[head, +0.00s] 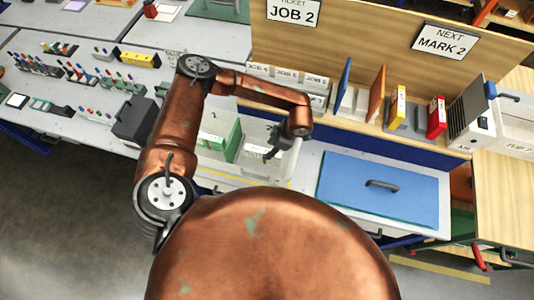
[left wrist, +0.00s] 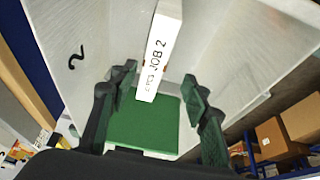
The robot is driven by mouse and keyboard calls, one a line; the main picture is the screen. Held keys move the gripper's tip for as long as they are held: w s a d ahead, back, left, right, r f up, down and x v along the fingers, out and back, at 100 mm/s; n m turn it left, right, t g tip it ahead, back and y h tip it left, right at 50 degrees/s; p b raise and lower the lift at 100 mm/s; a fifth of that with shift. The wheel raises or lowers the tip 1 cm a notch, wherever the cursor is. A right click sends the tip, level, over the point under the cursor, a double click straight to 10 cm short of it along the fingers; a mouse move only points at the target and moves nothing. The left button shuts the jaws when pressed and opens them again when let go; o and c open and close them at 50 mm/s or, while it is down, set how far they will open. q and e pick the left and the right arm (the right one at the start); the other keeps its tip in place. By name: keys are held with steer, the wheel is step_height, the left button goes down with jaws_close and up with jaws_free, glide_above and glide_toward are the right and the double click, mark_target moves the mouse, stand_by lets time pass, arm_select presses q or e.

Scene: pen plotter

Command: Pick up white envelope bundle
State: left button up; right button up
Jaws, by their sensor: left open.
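A white, slab-like bundle with "JOB 2" on its narrow face (left wrist: 158,52) stands in a pale bin (left wrist: 240,45), between and slightly beyond my left gripper's fingers. I take it to be the envelope bundle. My left gripper (left wrist: 158,88) is open, with one dark green finger on each side of the bundle; whether either touches it I cannot tell. In the head view my left gripper (head: 277,150) reaches down into the bin (head: 212,181), and a white item (head: 254,152) shows beside it. My right gripper is not in view.
A green block (head: 233,140) stands in the bin; a green surface (left wrist: 142,128) lies below the bundle. A blue board with a handle (head: 345,190) lies to the right. Upright dividers (head: 376,92) and a wooden back panel (head: 360,35) rise behind.

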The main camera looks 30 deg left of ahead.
mark_target(266, 151)
arm_select(q)
steer(key=shift+w+f, duration=0.2)
steer(key=shift+f, duration=0.35)
steer(key=shift+a+f, duration=0.15)
steer(key=shift+f, duration=0.1)
steer(key=shift+s+a+f, duration=0.1)
steer(key=shift+a+f, duration=0.2)
steer(key=shift+f, duration=0.35)
steer(key=p+x, duration=0.1)
steer(key=x, duration=0.3)
steer(key=shift+a+f, duration=0.1)
steer(key=shift+a, duration=0.2)
steer(key=shift+a+f+p, duration=0.2)
steer(key=shift+f+p, duration=0.1)
steer(key=shift+f, duration=0.2)
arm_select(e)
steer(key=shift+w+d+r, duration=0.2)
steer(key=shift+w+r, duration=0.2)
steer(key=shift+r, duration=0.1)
arm_select(q)
steer(key=shift+c, duration=0.5)
steer(key=c, duration=0.9)
jaws_close()
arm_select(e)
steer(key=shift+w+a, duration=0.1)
